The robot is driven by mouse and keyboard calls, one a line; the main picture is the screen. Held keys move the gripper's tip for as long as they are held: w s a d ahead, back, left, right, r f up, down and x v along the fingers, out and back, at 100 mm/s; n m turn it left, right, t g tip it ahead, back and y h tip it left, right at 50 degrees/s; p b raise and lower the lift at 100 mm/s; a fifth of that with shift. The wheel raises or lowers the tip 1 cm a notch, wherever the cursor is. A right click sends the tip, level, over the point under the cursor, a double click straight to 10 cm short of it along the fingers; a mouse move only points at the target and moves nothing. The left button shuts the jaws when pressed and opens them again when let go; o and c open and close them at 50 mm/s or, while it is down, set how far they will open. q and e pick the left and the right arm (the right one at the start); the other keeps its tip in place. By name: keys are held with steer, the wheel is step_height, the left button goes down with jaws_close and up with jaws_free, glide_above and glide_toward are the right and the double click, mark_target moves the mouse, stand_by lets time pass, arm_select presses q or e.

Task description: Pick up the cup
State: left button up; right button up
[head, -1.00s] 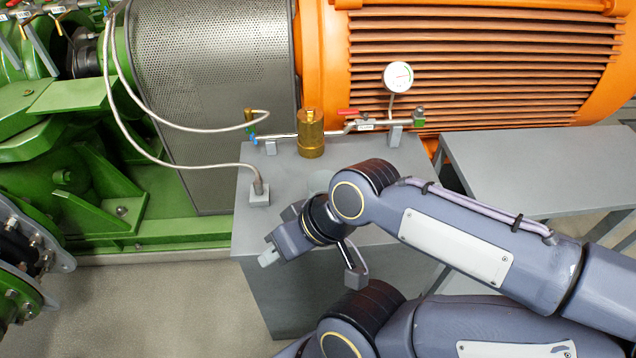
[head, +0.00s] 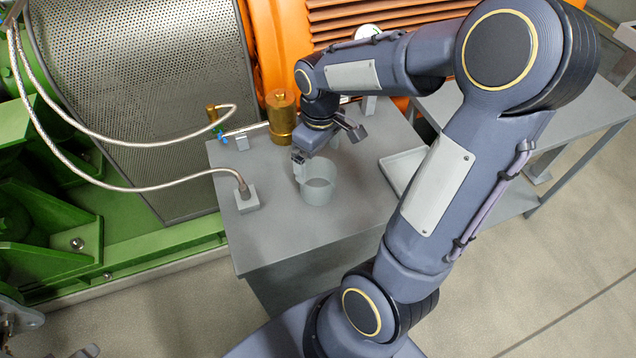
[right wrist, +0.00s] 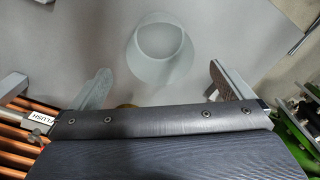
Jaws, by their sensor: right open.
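The cup (head: 317,188) is a pale grey, open-topped vessel standing upright on the grey cabinet top. In the right wrist view the cup (right wrist: 158,72) shows its round rim, ahead of and between my fingers. My right gripper (head: 328,150) is open and empty, just behind and above the cup in the head view. One finger overlaps the cup's rim in the picture; I cannot tell whether they touch. In the right wrist view the fingers of my right gripper (right wrist: 160,84) are spread wide, one on each side. My left gripper is not in view.
On the grey cabinet (head: 280,235) stand a brass cylinder (head: 281,118) at the back and a cable block (head: 247,199) on the left. A shallow tray (head: 402,166) lies to the right. The cabinet top in front of the cup is clear.

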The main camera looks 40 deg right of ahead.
glide_above(318, 177)
steer(key=s+a, duration=0.3)
steer(key=f, duration=0.8)
steer(key=shift+d+f, duration=0.15)
steer(key=shift+d, duration=0.1)
steer(key=c, duration=0.9)
steer(key=shift+c, duration=0.2)
